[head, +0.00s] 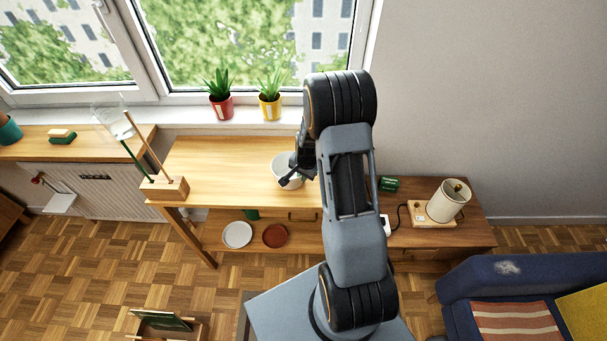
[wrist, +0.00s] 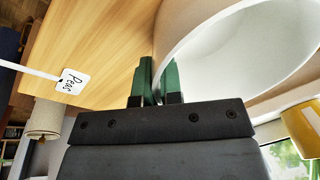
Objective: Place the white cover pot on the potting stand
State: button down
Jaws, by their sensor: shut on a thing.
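The white cover pot (head: 280,173) is at the right part of the light wooden stand's top (head: 215,160), below the window. My arm hides part of it. In the wrist view, the pot (wrist: 245,50) fills the upper right, its open mouth showing. My gripper (head: 287,180) is at the pot's near right rim. In the wrist view, my gripper's green fingers (wrist: 158,78) are shut on the pot's wall at the rim. I cannot tell whether the pot's base touches the wood.
A wooden block with two sticks (head: 165,188) stands at the stand's left end. Red (head: 221,107) and yellow (head: 270,106) potted plants stand on the sill. A lamp (head: 447,201) is right. The stand's middle top is clear.

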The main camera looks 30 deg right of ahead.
jog(key=shift+f, duration=0.15)
jog(key=c, duration=1.3)
grip_release()
notch_tip(320, 180, up, 12)
jog(key=s+f, duration=0.1)
jog(key=s, duration=0.1)
jog(key=s+a+r+n, duration=0.4)
jog(key=s+r, duration=0.1)
jog(key=s+a+r+n+t, duration=0.1)
jog(key=s+a+r+n, duration=0.3)
jog(key=s+r, duration=0.1)
jog(key=s+a+r+n+t+b, duration=0.1)
jog(key=s+a+r+n, duration=0.2)
jog(key=s+a+r, duration=0.1)
jog(key=shift+s+a+r+n, duration=0.15)
jog(key=shift+s+r+n, duration=0.1)
jog(key=shift+s, duration=0.3)
jog(key=shift+s+a+r+n, duration=0.15)
jog(key=shift+s+r, duration=0.1)
jog(key=shift+s, duration=0.25)
